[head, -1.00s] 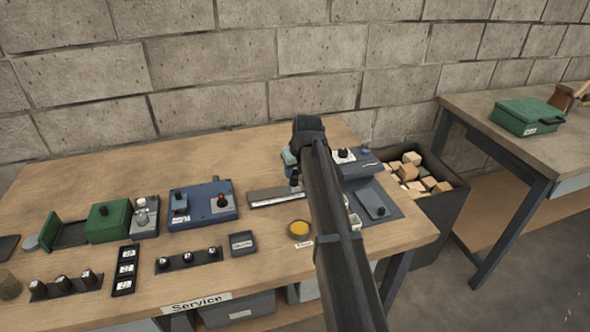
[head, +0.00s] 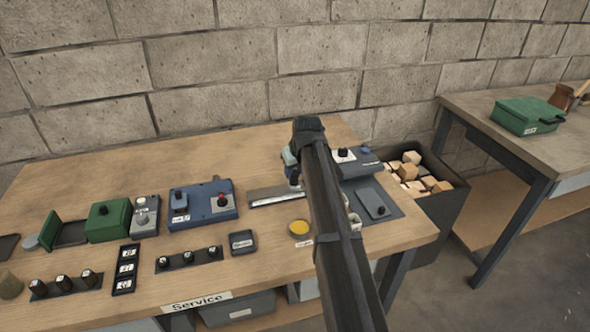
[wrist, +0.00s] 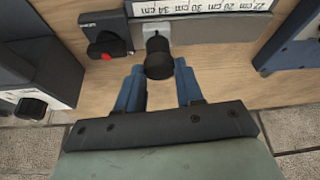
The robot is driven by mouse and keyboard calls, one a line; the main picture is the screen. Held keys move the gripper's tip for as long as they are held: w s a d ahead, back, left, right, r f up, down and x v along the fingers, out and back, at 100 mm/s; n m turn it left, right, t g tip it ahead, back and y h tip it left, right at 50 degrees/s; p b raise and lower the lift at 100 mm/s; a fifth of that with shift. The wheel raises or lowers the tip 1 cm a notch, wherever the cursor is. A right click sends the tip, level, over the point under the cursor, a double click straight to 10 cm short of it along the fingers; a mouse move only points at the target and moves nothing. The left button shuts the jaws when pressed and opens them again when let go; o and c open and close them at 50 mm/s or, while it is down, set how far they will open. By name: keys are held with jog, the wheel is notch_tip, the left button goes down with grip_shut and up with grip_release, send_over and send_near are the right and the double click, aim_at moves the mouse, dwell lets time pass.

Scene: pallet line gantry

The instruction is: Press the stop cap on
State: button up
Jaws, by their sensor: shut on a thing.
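A black round cap (wrist: 159,58) stands between the two blue fingertips of my gripper (wrist: 160,75) in the wrist view, and the gripper is shut on it. Right behind the cap is a small pale stop block (wrist: 157,30) at a grey rail (wrist: 205,32) with a white centimetre scale (wrist: 215,6). I cannot tell whether the cap touches the block. In the head view my gripper (head: 293,172) is at the right end of the scaled rail (head: 275,198), and my arm hides the cap.
A dark box with a red-marked knob (wrist: 104,46) is close left of the cap in the wrist view. A bin of wooden blocks (head: 437,222) stands to the right.

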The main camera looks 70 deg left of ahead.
dwell(0.3)
jog(key=o, duration=1.6)
jog(key=shift+c, duration=0.2)
jog(key=shift+r, duration=3.5)
grip_shut()
